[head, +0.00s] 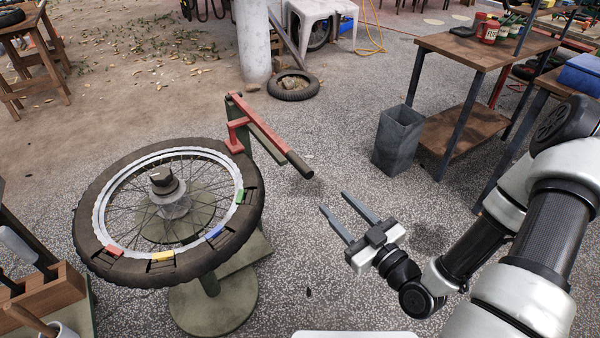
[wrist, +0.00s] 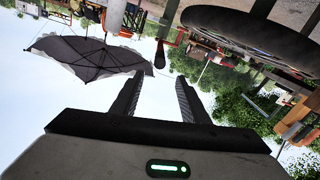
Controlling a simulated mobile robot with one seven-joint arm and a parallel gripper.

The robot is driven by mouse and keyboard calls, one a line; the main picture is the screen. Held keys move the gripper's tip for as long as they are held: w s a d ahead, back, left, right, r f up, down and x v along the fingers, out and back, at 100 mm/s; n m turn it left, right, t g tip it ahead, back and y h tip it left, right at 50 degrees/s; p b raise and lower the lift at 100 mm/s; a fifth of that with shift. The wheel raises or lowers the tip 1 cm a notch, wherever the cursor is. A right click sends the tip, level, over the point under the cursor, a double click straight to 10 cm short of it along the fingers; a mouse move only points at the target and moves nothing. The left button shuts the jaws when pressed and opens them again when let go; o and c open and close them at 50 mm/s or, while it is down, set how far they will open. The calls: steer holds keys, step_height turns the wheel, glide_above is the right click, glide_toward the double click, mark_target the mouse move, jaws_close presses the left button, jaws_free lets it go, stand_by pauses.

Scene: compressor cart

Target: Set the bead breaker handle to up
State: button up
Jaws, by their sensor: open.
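The bead breaker handle (head: 264,127) is a red lever with a black grip (head: 299,164). It runs from the top of a green post toward the lower right, past the wheel's edge; its exact tilt is hard to tell. My gripper (head: 332,201) is open and empty, with its two fingers pointing toward the grip. It is apart from the grip, to its lower right in the head view. In the wrist view the black grip (wrist: 160,54) shows beyond the gap between my open fingertips (wrist: 159,78).
A spoked wheel with a black tyre (head: 98,255) lies flat on the green stand left of the handle. A grey bin (head: 398,140) and a wooden workbench (head: 450,130) stand to the right. The floor around my gripper is clear. A loose tyre (head: 292,93) lies behind.

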mark_target(301, 165)
steer(key=b+x, duration=0.1)
steer(key=x, duration=1.6)
steer(key=shift+a, duration=0.1)
steer(key=shift+r, duration=0.1)
jaws_close()
